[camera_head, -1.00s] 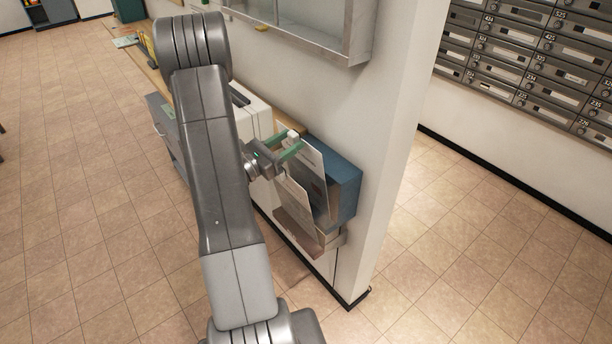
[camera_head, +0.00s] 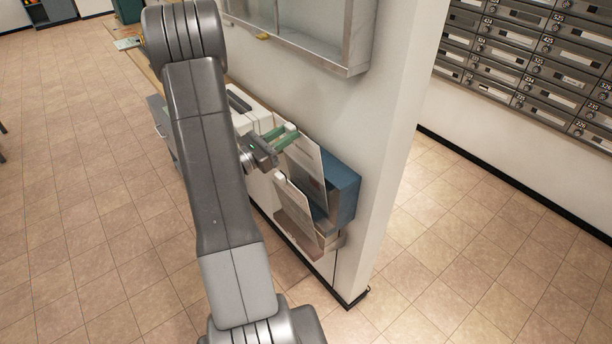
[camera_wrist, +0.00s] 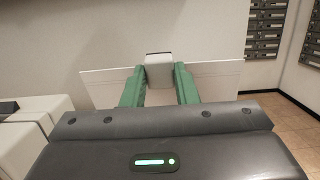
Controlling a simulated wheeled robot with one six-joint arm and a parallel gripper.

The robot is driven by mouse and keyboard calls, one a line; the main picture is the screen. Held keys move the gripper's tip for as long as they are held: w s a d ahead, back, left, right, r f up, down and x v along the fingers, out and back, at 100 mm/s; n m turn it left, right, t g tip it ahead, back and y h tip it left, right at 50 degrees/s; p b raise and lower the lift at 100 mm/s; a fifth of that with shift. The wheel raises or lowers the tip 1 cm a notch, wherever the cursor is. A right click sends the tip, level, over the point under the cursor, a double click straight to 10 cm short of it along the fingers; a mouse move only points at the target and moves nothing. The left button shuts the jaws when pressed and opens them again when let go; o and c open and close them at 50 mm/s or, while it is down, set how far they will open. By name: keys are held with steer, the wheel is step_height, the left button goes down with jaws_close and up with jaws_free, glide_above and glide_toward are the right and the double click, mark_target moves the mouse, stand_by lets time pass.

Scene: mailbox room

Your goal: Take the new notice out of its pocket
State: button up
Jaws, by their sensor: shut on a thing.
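A pale notice sheet (camera_head: 308,168) stands upright at a blue wall pocket (camera_head: 343,188), partly in front of it. A white tab (camera_head: 290,127) is at its top edge. My gripper (camera_head: 284,139) has green fingers shut on this tab. In the wrist view the white tab (camera_wrist: 159,70) sits between the fingertips, with the wide sheet (camera_wrist: 215,82) behind. I cannot read which sheet is the new notice.
A metal-framed glass case (camera_head: 345,72) hangs on the wall above the pocket. A white case with a dark handle (camera_head: 242,112) stands on the counter behind my gripper. The wall ends just right of the pocket. Mailboxes (camera_head: 540,70) line the far wall; the tiled floor is clear.

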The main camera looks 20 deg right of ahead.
step_height(320, 180, up, 15)
steer(key=a+p, duration=0.2)
steer(key=p, duration=0.7)
steer(key=shift+s+a+p, duration=0.25)
steer(key=shift+s+p, duration=0.05)
steer(key=shift+s, duration=0.15)
steer(key=shift+a, duration=0.25)
steer(key=shift+b+v, duration=0.35)
steer(key=shift+v, duration=0.75)
steer(key=shift+s+a+r, duration=0.15)
steer(key=shift+a+r, duration=0.05)
steer(key=shift+r, duration=0.05)
steer(key=shift+r+b+v, duration=0.15)
steer(key=shift+v, duration=0.75)
steer(key=shift+r+b+v, duration=0.15)
steer(key=shift+v, duration=0.75)
steer(key=shift+s+a, duration=0.25)
steer(key=shift+a, duration=0.45)
jaws_close()
steer(key=shift+v, duration=0.9)
steer(key=shift+a+r, duration=0.1)
steer(key=shift+r, duration=0.05)
